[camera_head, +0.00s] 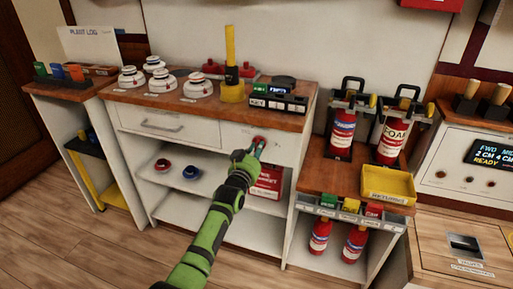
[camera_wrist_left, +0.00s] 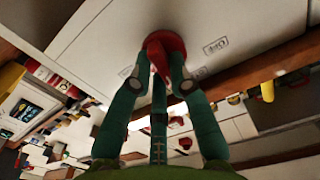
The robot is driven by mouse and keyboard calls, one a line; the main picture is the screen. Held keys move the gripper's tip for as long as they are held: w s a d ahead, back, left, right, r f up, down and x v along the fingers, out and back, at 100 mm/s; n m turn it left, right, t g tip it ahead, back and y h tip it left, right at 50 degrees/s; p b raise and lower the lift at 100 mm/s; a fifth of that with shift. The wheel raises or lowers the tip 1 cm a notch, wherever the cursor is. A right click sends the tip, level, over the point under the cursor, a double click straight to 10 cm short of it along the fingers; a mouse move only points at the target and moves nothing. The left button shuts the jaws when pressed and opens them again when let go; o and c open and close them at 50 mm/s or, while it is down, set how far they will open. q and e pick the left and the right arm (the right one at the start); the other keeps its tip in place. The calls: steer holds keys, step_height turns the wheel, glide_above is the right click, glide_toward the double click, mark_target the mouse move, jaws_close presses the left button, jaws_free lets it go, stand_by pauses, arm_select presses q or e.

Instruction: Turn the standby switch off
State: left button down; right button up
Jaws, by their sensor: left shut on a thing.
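The standby switch appears to be a red rotary knob (camera_wrist_left: 166,46) on a white cabinet front panel. It sits between two small labels in the left wrist view; the right one (camera_wrist_left: 215,47) seems to read OFF, the other is too small to read. In the head view the knob is mostly hidden behind my left gripper (camera_head: 258,147), just right of the drawer. The knob's exact pointing direction cannot be told. My right gripper is not in view.
A drawer (camera_head: 170,125) is left of the panel. White detectors (camera_head: 198,86) and a yellow post (camera_head: 231,85) stand on the wooden top above. A red sign or box (camera_head: 268,182) is just below the gripper. Extinguishers (camera_head: 342,133) stand at right.

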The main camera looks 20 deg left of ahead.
arm_select(q)
steer(key=shift+n, duration=0.7)
steer(key=c, duration=1.1)
jaws_free()
steer(key=shift+c, duration=0.2)
steer(key=s, duration=1.2)
steer(key=shift+a, duration=0.2)
